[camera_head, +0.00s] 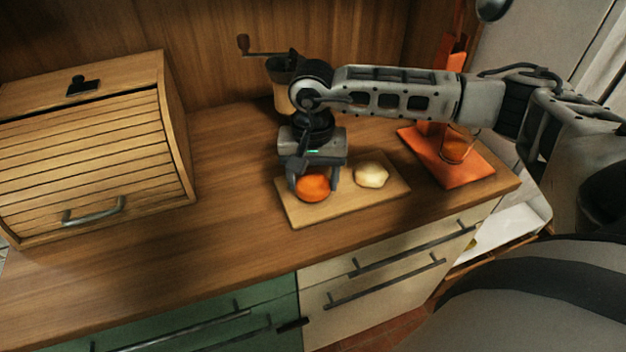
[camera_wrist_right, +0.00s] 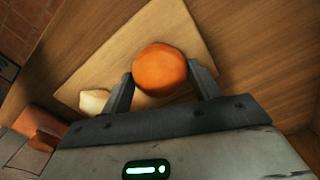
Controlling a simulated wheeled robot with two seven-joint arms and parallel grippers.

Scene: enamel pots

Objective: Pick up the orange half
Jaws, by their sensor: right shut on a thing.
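The orange half (camera_head: 313,186) is a round orange piece at the left part of a wooden cutting board (camera_head: 297,214). My right gripper (camera_head: 314,184) reaches down over it from above, with one finger on each side, shut on it. In the right wrist view the orange half (camera_wrist_right: 160,70) sits between the two fingertips (camera_wrist_right: 162,84). I cannot tell whether it touches the board or is slightly above it. My left gripper is not in view.
A pale, rounded food piece (camera_head: 371,175) lies on the board to the right. A red-orange tray (camera_head: 466,173) with a glass is farther right. A wooden bread box (camera_head: 90,150) stands at left, and a coffee grinder (camera_head: 281,75) behind. The counter between box and board is clear.

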